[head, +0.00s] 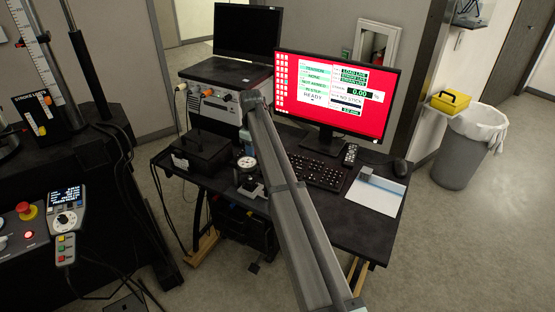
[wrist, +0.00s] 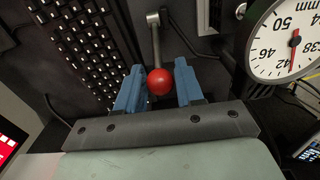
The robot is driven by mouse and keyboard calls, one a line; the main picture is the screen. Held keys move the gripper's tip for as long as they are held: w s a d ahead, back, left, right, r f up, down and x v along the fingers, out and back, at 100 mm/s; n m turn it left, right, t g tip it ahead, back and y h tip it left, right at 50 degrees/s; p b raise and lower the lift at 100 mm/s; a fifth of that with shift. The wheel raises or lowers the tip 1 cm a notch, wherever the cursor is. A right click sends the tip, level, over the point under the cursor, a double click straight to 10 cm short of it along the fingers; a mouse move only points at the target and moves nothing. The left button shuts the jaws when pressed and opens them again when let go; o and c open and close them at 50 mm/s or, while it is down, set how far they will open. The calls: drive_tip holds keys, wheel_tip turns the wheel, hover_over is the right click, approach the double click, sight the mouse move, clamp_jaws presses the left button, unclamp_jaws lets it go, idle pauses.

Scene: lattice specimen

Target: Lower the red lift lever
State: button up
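The red lift lever shows in the wrist view as a red ball knob (wrist: 160,82) on a grey rod (wrist: 155,45) that runs up to a grey end piece. My gripper (wrist: 159,72) is open, with one blue finger on each side of the knob. The gaps between the fingers and the knob are narrow, and I cannot tell whether either finger touches it. A dial gauge (wrist: 287,40) stands at the right of the lever; it also shows in the head view (head: 247,164). The lever and my gripper are not visible in the head view, where my arm crosses the desk.
The keyboard (wrist: 85,45) lies left of my fingers in the wrist view. A hand controller (head: 67,222) stands at the left.

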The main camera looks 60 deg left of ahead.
drive_tip(key=shift+o, duration=1.3)
drive_tip(key=shift+r, duration=2.8)
